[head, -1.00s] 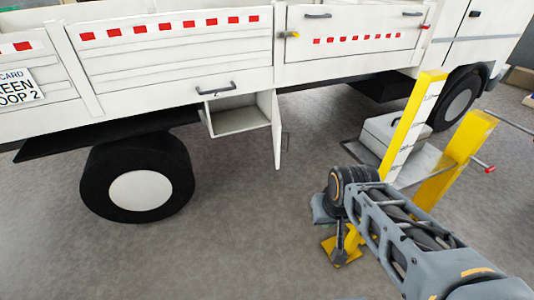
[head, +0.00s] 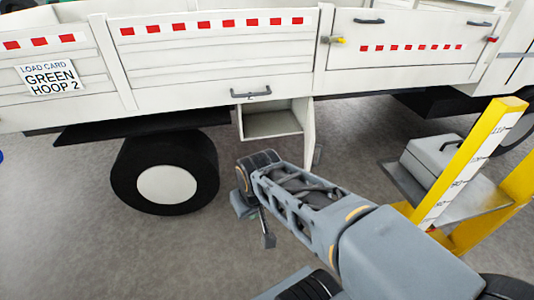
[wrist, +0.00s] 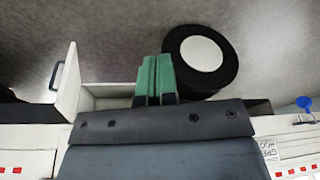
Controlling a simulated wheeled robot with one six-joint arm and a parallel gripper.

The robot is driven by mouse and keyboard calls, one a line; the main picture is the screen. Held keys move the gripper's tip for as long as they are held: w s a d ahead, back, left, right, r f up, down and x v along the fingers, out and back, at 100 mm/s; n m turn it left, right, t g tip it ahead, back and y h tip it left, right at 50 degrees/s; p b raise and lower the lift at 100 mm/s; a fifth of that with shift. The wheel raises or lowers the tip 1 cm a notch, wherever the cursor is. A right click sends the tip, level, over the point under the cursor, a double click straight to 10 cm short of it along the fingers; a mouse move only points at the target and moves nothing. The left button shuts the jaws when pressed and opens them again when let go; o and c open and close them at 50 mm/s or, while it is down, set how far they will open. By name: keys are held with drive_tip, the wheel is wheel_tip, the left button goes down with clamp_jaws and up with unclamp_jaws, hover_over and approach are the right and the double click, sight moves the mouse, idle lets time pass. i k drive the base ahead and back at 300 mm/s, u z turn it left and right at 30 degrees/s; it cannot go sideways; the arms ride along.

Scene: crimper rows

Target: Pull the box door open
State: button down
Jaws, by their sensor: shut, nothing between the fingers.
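The white box (head: 272,124) hangs under the truck bed, and its front is open on an empty-looking inside. Its white door (head: 308,125) stands swung out at the right side of the opening, with a dark handle low on its outer face. In the wrist view the door (wrist: 68,82) is at the left with its handle (wrist: 56,75), beside the open box (wrist: 105,97). My gripper's green fingers (wrist: 155,80) are shut together and empty, apart from the door. In the head view my wrist is in front of and below the box.
A black wheel (head: 165,175) stands left of the box. A load card (head: 50,79) reads GREEN HOOP 2. A yellow post (head: 470,165) and a grey platform with a grey case (head: 432,158) stand at the right. The floor between wheel and platform is clear.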

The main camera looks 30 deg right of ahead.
sight(314, 137)
drive_tip(key=u, duration=0.2)
drive_tip(key=i, duration=0.9)
drive_tip(key=z, duration=0.15)
